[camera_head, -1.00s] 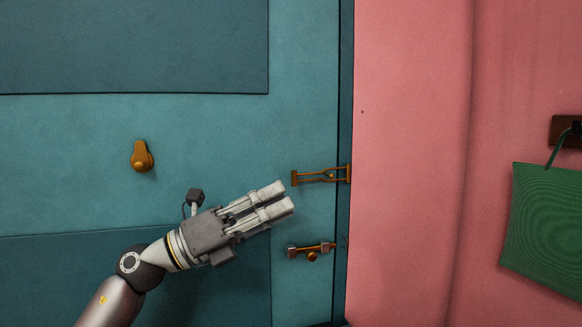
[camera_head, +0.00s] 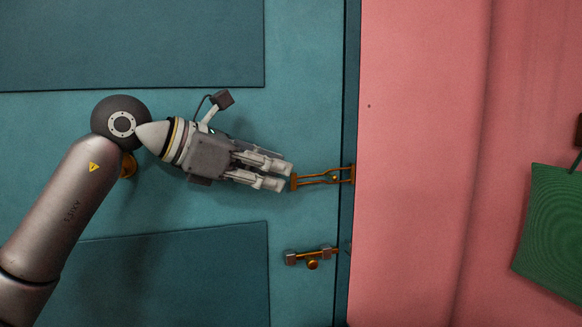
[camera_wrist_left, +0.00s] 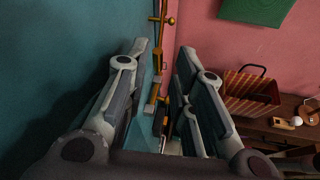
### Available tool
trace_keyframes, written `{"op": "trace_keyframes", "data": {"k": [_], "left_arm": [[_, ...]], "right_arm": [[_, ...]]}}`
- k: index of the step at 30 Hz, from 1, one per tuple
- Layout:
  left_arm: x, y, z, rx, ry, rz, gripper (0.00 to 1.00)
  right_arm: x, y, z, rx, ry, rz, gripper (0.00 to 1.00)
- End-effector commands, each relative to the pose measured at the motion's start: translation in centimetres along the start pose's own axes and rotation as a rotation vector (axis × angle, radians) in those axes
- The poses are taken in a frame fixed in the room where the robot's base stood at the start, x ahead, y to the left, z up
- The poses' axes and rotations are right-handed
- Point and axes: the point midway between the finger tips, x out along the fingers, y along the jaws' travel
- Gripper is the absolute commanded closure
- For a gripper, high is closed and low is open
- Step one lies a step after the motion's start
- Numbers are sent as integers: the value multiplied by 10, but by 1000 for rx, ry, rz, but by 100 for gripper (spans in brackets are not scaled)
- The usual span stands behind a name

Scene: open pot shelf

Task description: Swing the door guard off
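The door guard (camera_head: 323,178) is a brass bar fitting that spans from the teal door (camera_head: 220,115) to the door's right edge beside the pink wall. My left gripper (camera_head: 287,177) points right, with its fingertips at the guard's left end in the head view; I cannot tell whether they touch. In the left wrist view its fingers (camera_wrist_left: 157,95) stand apart, open, with the door on the left. Brass fittings show between and beyond them; which piece is the guard's is hard to tell there. My right gripper is not in view.
A brass bolt with a knob (camera_head: 312,265) sits on the door below the guard. A round brass knob (camera_head: 128,166) is partly behind my arm. A green bag (camera_head: 552,220) hangs on the wall at right. The wrist view shows a striped basket (camera_wrist_left: 250,95) on a wooden table.

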Motion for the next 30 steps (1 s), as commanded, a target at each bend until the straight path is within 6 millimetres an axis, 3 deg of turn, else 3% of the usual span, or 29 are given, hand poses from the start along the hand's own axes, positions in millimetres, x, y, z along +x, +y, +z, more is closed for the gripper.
{"op": "trace_keyframes", "data": {"k": [3,9,19,25,30], "left_arm": [[21,0,3,-1,0,-4,76],[42,0,1,-1,-1,-1,76],[47,0,0,-1,-2,-1,76],[46,0,0,-1,-2,-1,100],[46,0,0,0,-2,0,100]], "right_arm": [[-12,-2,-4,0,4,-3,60],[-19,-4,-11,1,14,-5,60],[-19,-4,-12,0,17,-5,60],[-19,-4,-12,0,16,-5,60],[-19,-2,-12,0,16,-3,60]]}}
